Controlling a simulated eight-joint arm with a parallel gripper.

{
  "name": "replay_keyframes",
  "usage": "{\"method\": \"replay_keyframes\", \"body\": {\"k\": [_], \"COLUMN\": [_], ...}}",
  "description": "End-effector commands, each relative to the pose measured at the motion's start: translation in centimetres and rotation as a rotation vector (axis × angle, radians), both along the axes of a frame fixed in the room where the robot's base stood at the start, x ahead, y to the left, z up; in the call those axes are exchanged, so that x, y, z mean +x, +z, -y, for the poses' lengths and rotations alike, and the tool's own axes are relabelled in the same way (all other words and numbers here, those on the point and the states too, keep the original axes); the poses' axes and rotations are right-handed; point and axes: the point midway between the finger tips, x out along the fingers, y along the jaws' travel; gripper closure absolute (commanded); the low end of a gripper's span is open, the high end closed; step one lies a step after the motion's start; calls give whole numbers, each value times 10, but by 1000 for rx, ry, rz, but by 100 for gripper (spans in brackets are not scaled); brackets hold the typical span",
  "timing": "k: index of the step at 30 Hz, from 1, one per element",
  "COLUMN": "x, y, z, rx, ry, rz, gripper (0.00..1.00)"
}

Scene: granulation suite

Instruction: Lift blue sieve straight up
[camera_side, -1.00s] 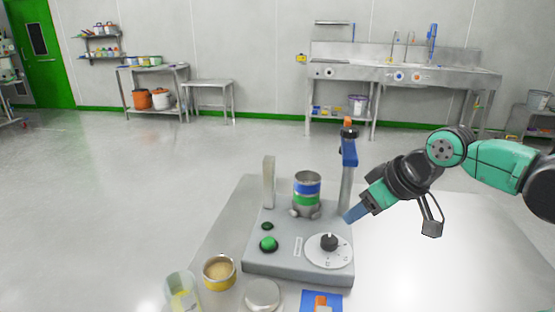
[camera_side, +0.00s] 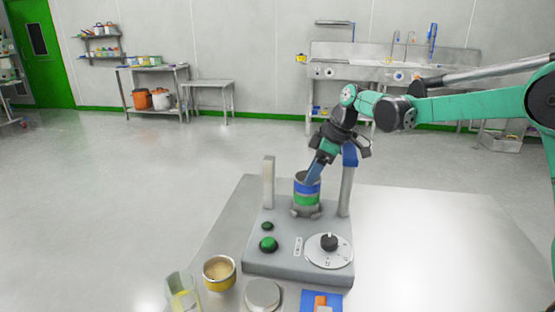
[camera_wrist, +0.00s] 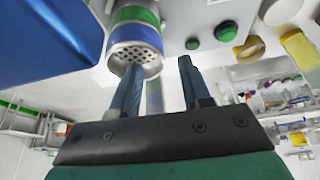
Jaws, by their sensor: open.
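The blue sieve (camera_side: 306,189) is a blue-banded ring in an upright stack on the grey shaker base, directly above the green sieve (camera_side: 306,199). In the wrist view the blue sieve (camera_wrist: 134,34) shows near its perforated grey end face. My gripper (camera_side: 311,181) is at the top of the stack, tilted down toward it from the upper right. In the wrist view my gripper (camera_wrist: 158,72) has its two fingers apart with nothing between them. The left finger overlaps the perforated face; I cannot tell whether it touches.
The shaker base (camera_side: 283,252) has a left post (camera_side: 268,182), a right post (camera_side: 346,190) with a blue head (camera_side: 350,156), green buttons and a dial (camera_side: 328,250). A yellow-banded container (camera_side: 219,272), a beaker (camera_side: 182,292) and a round lid (camera_side: 263,296) stand in front. The table's right side is clear.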

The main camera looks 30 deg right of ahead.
Motion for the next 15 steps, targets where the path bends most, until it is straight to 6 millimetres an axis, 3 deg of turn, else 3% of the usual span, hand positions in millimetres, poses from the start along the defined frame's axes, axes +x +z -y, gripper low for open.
{"method": "replay_keyframes", "body": {"k": [6, 15], "x": [7, 8], "y": [-23, -26], "z": [-6, -7], "rx": [-1, -1], "ry": [-1, -3], "rz": [0, 0], "gripper": [58, 58]}}
